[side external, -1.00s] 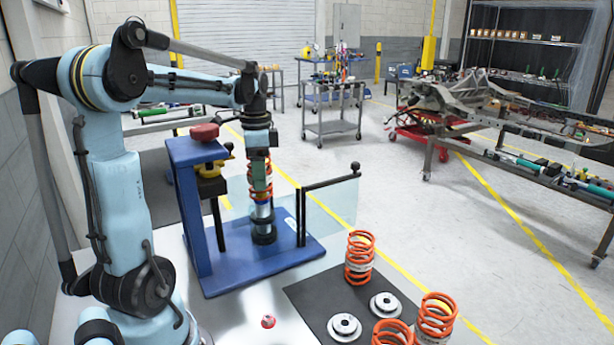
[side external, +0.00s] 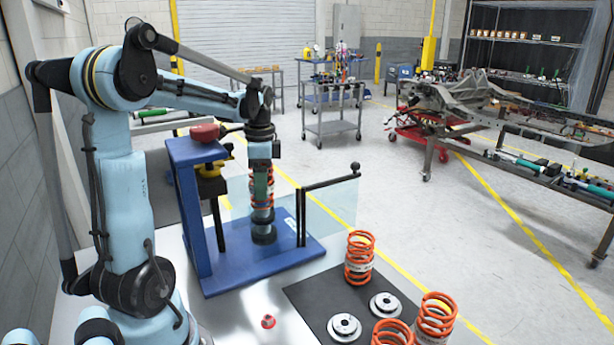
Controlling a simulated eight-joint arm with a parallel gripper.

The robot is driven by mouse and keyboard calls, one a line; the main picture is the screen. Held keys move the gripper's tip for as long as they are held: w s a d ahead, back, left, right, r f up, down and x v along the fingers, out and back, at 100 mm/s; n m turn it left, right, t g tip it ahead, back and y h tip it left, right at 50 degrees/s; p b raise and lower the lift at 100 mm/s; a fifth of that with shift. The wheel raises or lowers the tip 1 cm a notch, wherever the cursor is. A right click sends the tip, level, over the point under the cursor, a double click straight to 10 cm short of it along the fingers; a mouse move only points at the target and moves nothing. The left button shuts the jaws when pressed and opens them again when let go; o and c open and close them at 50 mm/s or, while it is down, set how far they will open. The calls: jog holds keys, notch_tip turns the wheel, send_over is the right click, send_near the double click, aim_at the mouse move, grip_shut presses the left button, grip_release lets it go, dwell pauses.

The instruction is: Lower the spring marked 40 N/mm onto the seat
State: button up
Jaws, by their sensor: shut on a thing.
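My gripper (side external: 262,185) is at the blue press fixture, shut on an orange spring (side external: 262,199) that stands upright between its fingers. The fingers hide much of the spring, and its marking cannot be read. Directly below is the dark round seat (side external: 264,236) on the blue base plate (side external: 285,252). The spring is in line above the seat; whether its lower end touches cannot be told.
A clear guard panel on a black post (side external: 301,225) stands just right of the seat, and the blue press column (side external: 192,215) on the left. Other orange springs (side external: 359,258) and silver discs (side external: 385,305) are on a black mat (side external: 318,297).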

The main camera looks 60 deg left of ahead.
jog(key=shift+s+f+t, duration=0.25)
jog(key=shift+f+t, duration=0.05)
jog(key=shift+f, duration=0.7)
jog(key=shift+c, duration=1.4)
jog(key=shift+d, duration=0.1)
jog(key=shift+s+d+h, duration=0.15)
jog(key=shift+h, duration=0.15)
jog(key=shift+s, duration=0.15)
grip_shut()
jog(key=o, duration=1.7)
grip_release()
jog(key=shift+o, duration=0.2)
jog(key=shift+a, duration=0.2)
